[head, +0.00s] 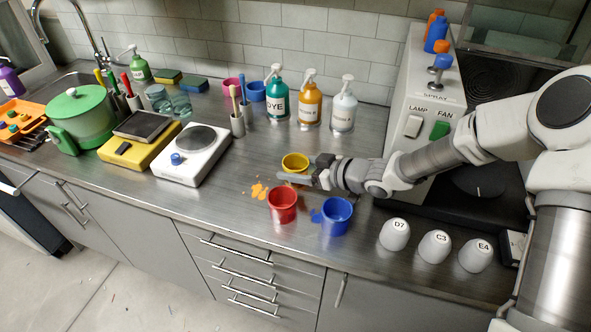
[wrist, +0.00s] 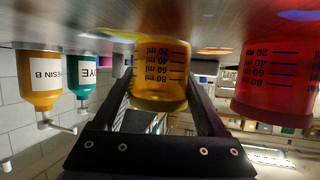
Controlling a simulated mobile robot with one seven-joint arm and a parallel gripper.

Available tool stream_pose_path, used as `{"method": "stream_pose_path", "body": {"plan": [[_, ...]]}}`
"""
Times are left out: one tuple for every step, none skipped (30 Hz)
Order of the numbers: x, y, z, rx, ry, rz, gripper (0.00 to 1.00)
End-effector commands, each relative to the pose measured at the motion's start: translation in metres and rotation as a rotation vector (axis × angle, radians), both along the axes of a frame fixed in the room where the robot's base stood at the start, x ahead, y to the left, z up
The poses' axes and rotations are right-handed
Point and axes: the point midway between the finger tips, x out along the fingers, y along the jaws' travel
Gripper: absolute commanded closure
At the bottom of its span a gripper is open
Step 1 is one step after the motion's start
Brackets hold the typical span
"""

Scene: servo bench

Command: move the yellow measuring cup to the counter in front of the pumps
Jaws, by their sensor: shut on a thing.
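The yellow measuring cup (head: 295,162) is upright between the fingers of my gripper (head: 303,176), which is shut on it. In the wrist view, which is upside down, the yellow cup (wrist: 160,75) sits between the two dark fingers, with its ml marks showing. I cannot tell whether its base touches the counter (head: 225,205). The pumps stand behind it: a teal DYE pump (head: 276,97), an orange pump (head: 310,102) and a white pump (head: 343,106). The orange RESIN B pump (wrist: 38,78) and teal pump (wrist: 82,76) also show in the wrist view.
A red cup (head: 283,207) and a blue cup (head: 336,216) stand near the front edge, close to the gripper. Orange spill (head: 259,190) lies left of the yellow cup. A white hot plate (head: 191,157) is further left; white labelled pots (head: 434,247) are right. Counter before the pumps is clear.

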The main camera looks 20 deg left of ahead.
Motion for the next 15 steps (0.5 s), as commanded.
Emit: {"method": "stream_pose_path", "body": {"plan": [[0.0001, 0.0003, -0.0027, 0.001, 0.0, 0.0, 0.94], [0.0002, 0.0003, -0.0026, 0.001, -0.001, 0.0, 0.94], [0.0003, 0.0002, -0.002, 0.001, -0.002, 0.0, 0.94], [0.0003, 0.0001, -0.0016, 0.001, -0.002, 0.0, 0.94], [0.0002, 0.0002, -0.0016, 0.001, -0.002, 0.0, 0.94], [0.0002, 0.0002, -0.0016, 0.001, -0.002, 0.0, 0.94], [0.0002, 0.0002, -0.0016, 0.001, -0.002, 0.0, 0.94], [0.0002, 0.0001, -0.002, 0.001, -0.002, 0.001, 0.94], [0.0001, 0.0002, -0.0032, 0.001, -0.001, 0.0, 0.94], [0.0001, 0.0001, -0.0043, 0.001, -0.001, 0.0, 0.94], [0.0001, 0.0001, -0.0054, 0.001, -0.001, 0.0, 0.94], [0.0, 0.0, -0.0059, 0.001, -0.001, 0.0, 0.24], [0.0001, 0.0001, -0.005, 0.001, -0.002, 0.001, 0.18], [0.0, 0.0, -0.005, 0.001, -0.001, 0.0, 0.13], [0.0, 0.0, -0.005, 0.001, -0.001, 0.0, 0.06]]}}
